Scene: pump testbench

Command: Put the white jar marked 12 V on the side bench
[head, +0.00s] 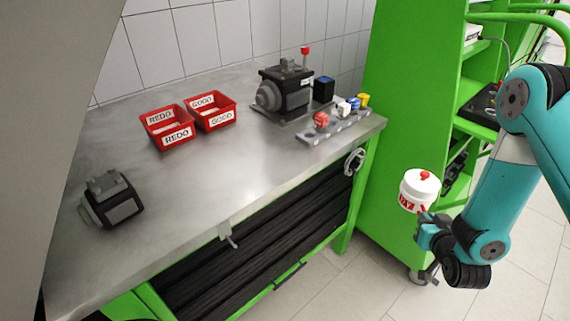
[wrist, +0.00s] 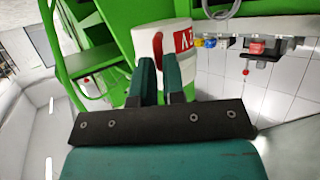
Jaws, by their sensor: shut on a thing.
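The white jar (head: 420,190) has a red label with white letters and a red knob on its lid. It is in the air to the right of the bench, clear of any surface. My gripper (head: 426,222) is shut on the jar's lower part. The full marking cannot be read. The metal-topped bench (head: 236,165) with a green frame fills the left and middle of the head view.
On the bench are two red bins (head: 167,127) marked REDO and GOOD, a pump (head: 284,92), a grey rack (head: 335,129) with small coloured parts, and another pump (head: 111,200) at the front left. A green shelf unit (head: 400,110) stands behind the jar. The bench's front middle is clear.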

